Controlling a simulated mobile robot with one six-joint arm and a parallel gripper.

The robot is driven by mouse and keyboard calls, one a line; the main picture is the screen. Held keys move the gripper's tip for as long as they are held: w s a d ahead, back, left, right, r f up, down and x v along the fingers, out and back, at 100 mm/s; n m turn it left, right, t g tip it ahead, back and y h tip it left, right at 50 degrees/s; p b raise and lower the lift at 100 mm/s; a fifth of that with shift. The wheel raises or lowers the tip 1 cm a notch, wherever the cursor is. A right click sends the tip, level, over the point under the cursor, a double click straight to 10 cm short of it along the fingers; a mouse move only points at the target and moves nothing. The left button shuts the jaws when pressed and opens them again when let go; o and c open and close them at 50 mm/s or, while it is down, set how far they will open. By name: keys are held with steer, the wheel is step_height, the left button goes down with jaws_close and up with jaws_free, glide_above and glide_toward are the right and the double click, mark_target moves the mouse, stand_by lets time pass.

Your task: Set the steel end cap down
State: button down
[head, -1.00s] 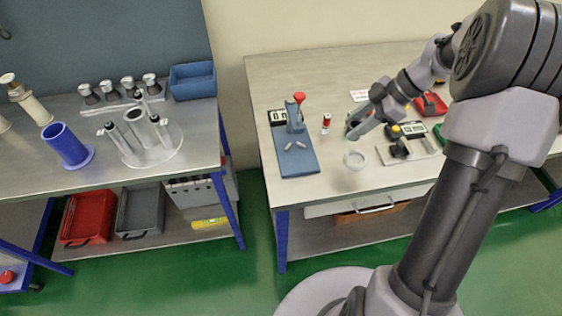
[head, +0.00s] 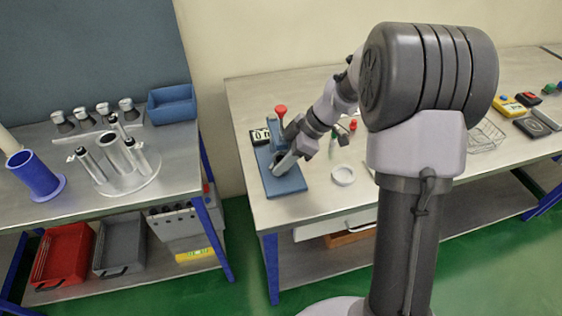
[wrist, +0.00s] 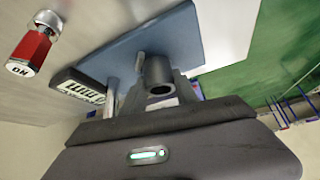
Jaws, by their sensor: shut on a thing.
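The steel end cap (wrist: 157,72) shows in the wrist view as a dark grey round piece with a hole in the end facing the camera. My gripper (head: 279,165) is shut on it, low over the blue fixture's plate (head: 291,185) in the head view. In the head view my gripper largely hides the cap. In the wrist view the blue plate (wrist: 184,40) lies just beyond the cap, and pale pins stand close beside it. I cannot tell whether the cap touches the plate.
The bench front by the ring is clear.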

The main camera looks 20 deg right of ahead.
steer(key=shift+s+f+b, duration=0.1)
steer(key=shift+f+b, duration=0.35)
steer(key=shift+b, duration=0.2)
